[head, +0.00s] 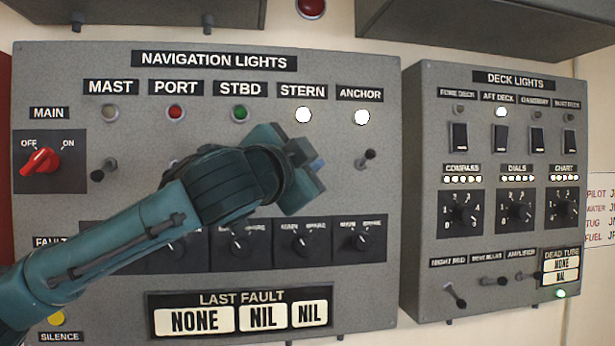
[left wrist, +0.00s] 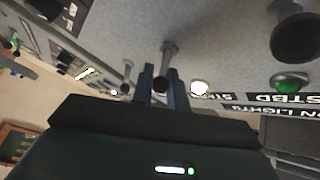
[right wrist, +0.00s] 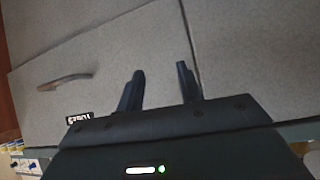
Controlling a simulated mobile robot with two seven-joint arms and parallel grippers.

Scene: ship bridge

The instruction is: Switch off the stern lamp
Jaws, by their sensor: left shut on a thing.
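The stern lamp (head: 303,115) glows white under its STERN label on the navigation lights panel (head: 385,300); it also shows lit in the left wrist view (left wrist: 199,88). My left gripper (head: 318,165) is below that lamp and hides the stern switch in the head view. In the left wrist view, the stern switch lever (left wrist: 168,52) sticks out of the panel, and my left fingers (left wrist: 164,88) are shut on its end. My right gripper (right wrist: 160,82) is open and empty before a plain grey surface; it is out of the head view.
The anchor lamp (head: 362,117) is also lit, with its switch (head: 365,160) close to the right of my left gripper. The starboard lamp (head: 240,113) is green. Rotary knobs (head: 300,240) lie below. The deck lights panel (head: 500,110) stands to the right.

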